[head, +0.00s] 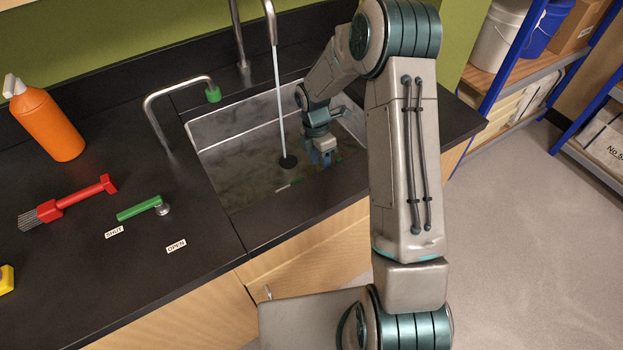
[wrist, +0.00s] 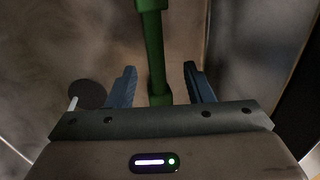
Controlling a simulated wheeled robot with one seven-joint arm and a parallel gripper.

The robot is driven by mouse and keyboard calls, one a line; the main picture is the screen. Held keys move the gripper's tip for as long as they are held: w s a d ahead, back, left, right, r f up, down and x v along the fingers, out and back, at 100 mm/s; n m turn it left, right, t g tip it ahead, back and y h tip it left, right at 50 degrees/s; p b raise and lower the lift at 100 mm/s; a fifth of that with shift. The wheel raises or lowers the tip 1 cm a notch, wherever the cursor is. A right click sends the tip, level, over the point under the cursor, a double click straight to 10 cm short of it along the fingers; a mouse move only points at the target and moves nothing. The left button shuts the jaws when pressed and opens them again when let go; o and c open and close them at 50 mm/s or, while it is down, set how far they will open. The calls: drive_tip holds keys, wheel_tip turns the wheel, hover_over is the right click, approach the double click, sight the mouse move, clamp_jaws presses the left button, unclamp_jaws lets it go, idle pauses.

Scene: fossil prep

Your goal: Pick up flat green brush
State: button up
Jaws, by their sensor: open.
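The flat green brush (wrist: 155,50) lies in the sink, with its green handle running between my gripper's fingers in the wrist view. In the head view only small parts of the brush (head: 297,181) show, low in the sink; my gripper hides much of it. My gripper (wrist: 160,70) is open, with one blue finger on each side of the handle and a visible gap to each. In the head view my gripper (head: 325,158) reaches down into the sink. I cannot tell the exact height of the fingers against the handle.
The metal sink (head: 215,135) has walls around my gripper. A pale thin stream (head: 279,100) drops from the tap to a black drain (head: 288,161) left of my gripper. A red brush (head: 75,198), green lever (head: 138,208) and orange bottle (head: 47,125) occupy the left counter.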

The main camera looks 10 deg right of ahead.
wheel_tip(320, 180, down, 4)
drive_tip(key=shift+s+p, duration=0.15)
drive_tip(key=shift+p, duration=0.15)
clamp_jaws()
